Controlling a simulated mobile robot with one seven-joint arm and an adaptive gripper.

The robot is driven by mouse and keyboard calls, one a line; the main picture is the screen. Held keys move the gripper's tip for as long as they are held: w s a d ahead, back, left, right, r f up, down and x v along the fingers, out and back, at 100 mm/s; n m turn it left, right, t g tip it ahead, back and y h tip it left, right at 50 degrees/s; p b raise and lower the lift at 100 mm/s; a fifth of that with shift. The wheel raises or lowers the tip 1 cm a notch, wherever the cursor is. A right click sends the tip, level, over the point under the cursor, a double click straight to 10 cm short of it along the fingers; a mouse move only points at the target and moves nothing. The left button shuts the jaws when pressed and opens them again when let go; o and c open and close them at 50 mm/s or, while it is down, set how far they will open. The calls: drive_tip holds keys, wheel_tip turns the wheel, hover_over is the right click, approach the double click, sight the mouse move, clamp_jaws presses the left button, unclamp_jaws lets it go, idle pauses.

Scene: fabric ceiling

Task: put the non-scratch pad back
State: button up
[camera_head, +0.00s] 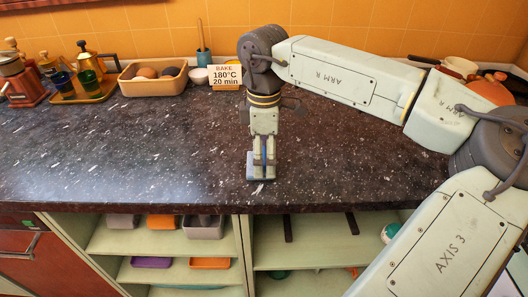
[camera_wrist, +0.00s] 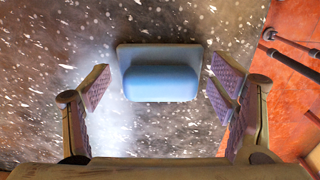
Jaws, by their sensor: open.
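The non-scratch pad is a small grey-blue rectangular block (camera_head: 251,168) near the front edge of the dark speckled counter. In the wrist view the pad (camera_wrist: 160,82) has a flat grey-blue base and a raised, rounded blue part, and lies flat on the counter. My gripper (camera_head: 264,172) points down over the pad and partly hides it in the head view. In the wrist view its fingers (camera_wrist: 162,88) are spread wide on either side of the pad, with a visible gap to each side. The gripper is open and holds nothing.
Open shelves (camera_head: 165,245) below the counter hold grey, orange and purple containers. A wooden tray (camera_head: 153,84) with round items, a green cup (camera_head: 88,84) and a "BAKE" sign (camera_head: 225,77) stand along the back. The counter left of my gripper is clear.

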sight(264, 153)
drive_tip(key=shift+r+b, duration=0.3)
drive_tip(key=shift+r, duration=0.2)
wheel_tip(264, 153, up, 11)
drive_tip(key=b, duration=0.2)
